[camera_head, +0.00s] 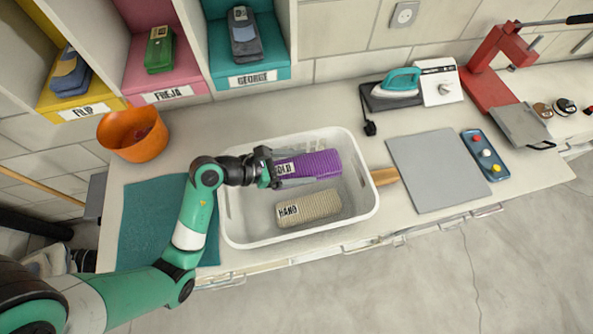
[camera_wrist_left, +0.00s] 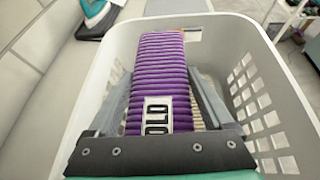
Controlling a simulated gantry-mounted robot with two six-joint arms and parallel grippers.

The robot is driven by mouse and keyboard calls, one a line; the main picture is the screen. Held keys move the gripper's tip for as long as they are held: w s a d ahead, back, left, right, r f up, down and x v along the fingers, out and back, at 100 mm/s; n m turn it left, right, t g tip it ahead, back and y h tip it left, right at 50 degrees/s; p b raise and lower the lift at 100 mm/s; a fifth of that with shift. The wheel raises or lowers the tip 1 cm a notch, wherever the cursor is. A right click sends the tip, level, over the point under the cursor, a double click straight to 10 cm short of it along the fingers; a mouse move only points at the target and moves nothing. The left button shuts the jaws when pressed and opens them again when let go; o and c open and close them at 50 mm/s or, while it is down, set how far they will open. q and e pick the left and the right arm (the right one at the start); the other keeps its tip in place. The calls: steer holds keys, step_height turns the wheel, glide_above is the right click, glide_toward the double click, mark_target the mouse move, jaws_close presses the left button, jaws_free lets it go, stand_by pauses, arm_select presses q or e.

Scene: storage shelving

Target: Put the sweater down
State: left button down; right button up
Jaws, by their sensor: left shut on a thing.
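A purple ribbed folded sweater (camera_head: 318,164) with a white label partly reading "OLD" is over or in the back part of the white laundry basket (camera_head: 236,228). My left gripper (camera_head: 292,170) is shut on the sweater, one finger along each side. The wrist view shows the sweater (camera_wrist_left: 162,65) lengthwise between the fingers, within the basket's walls (camera_wrist_left: 275,120). I cannot tell whether its underside touches the basket floor. A beige folded knit (camera_head: 310,207) labelled "HAND" lies in the front part of the basket. My right gripper is not in view.
An orange bowl (camera_head: 133,136) and a teal mat (camera_head: 150,215) are left of the basket. A grey board (camera_head: 437,168), an iron (camera_head: 397,82) and a button panel (camera_head: 485,154) are to the right. Labelled cubbies (camera_head: 250,76) holding folded clothes stand behind.

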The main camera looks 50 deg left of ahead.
mark_target(297, 170)
arm_select(q)
steer(key=shift+w+a+f, duration=0.15)
steer(key=shift+a+f, duration=0.55)
steer(key=shift+f, duration=0.1)
steer(key=shift+a+f+b, duration=0.15)
steer(key=shift+f+b, duration=0.25)
steer(key=shift+f, duration=1.35)
steer(key=shift+f, duration=0.15)
steer(key=shift+f, duration=0.45)
jaws_free()
